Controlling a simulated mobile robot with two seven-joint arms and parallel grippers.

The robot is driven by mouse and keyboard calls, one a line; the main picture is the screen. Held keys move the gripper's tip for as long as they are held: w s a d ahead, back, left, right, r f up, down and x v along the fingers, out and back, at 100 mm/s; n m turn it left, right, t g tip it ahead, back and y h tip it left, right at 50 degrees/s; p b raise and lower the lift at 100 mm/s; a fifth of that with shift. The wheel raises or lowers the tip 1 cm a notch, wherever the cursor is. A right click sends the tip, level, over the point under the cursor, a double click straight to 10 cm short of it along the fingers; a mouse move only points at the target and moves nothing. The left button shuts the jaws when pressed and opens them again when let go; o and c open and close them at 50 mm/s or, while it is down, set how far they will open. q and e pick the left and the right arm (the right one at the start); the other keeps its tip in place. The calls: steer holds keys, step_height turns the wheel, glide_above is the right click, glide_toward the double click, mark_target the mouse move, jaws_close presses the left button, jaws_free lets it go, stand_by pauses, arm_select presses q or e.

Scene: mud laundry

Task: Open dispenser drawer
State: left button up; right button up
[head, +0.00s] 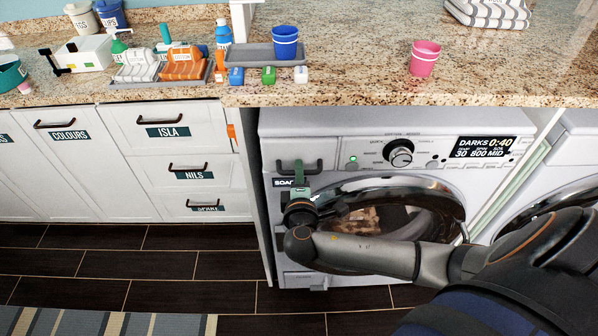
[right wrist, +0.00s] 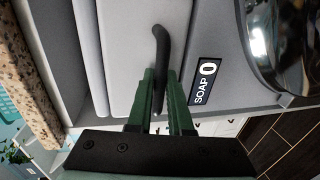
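The white washing machine (head: 440,128) stands under the counter, with its dispenser drawer (head: 283,160) at the upper left of its front. The drawer has a black handle (head: 312,166), and its front looks flush with the machine. My right gripper (head: 300,184) reaches up to the handle from below. In the right wrist view, the handle (right wrist: 160,50) passes between the green fingers of the right gripper (right wrist: 161,85), which are close together around it. A SOAP label (right wrist: 206,80) sits beside the handle. My left gripper is not in view.
The round washer door (head: 440,200) is just right of my right gripper, with my right forearm across its lower part. The counter (head: 350,70) juts out above. White cabinet drawers (head: 180,140) stand to the left. The floor at front left is clear apart from a striped rug (head: 120,322).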

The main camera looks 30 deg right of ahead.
jaws_close()
steer(key=shift+f, duration=0.1)
stand_by(1.0)
